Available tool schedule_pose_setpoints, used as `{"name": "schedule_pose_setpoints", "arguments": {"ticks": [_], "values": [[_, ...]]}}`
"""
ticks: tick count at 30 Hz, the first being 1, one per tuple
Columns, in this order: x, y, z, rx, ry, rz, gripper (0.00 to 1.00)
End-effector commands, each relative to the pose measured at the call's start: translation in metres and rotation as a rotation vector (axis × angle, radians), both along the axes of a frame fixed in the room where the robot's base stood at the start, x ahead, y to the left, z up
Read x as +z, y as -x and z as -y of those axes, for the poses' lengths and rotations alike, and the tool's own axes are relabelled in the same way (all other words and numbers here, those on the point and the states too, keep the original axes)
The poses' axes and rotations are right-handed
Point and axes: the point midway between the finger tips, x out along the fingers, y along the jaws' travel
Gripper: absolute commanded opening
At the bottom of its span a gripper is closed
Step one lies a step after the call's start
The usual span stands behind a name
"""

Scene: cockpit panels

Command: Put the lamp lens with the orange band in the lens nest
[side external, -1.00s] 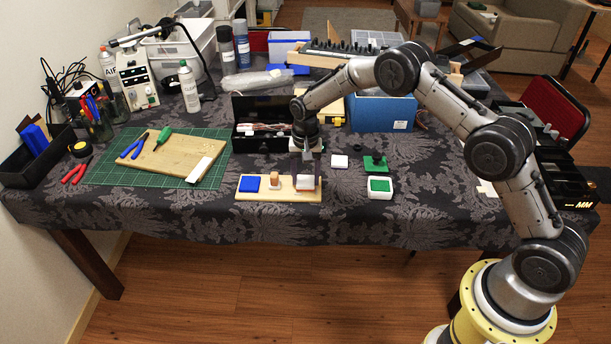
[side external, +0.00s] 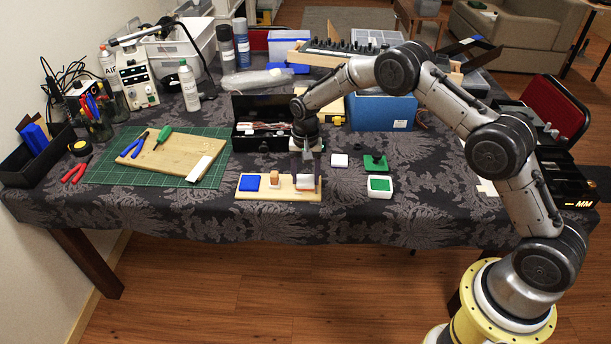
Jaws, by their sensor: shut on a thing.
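My gripper (side external: 306,177) points down over the right end of a pale wooden board (side external: 262,196). Its fingers are shut on a small whitish block-like piece (side external: 306,184), low at the board; I cannot tell whether the piece touches the board. A band on this piece is too small to make out. Beside it on the board stand a small piece with an orange-tan top (side external: 275,180) and a flat blue block (side external: 249,183). I cannot tell for sure which part is the lens nest or which piece is the orange-banded lens.
Right of the board lie a white block (side external: 339,160), a green piece (side external: 375,163) and a white tray with a green centre (side external: 380,186). An open black box (side external: 262,143) stands behind my gripper. A green cutting mat (side external: 110,170) lies left. The front cloth is clear.

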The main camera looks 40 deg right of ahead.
Motion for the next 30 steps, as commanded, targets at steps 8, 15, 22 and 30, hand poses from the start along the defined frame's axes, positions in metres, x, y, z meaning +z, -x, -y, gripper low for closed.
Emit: {"name": "schedule_pose_setpoints", "arguments": {"ticks": [8, 15, 22, 30], "values": [[0.0003, -0.0001, 0.0000, 0.000, 0.000, 0.000, 0.07], [0.0003, -0.0001, 0.0001, 0.000, 0.000, 0.000, 0.96], [0.0000, 0.0001, 0.0000, 0.000, 0.000, 0.000, 1.00], [0.0001, 0.0001, 0.0001, 0.000, 0.000, 0.000, 1.00]]}}
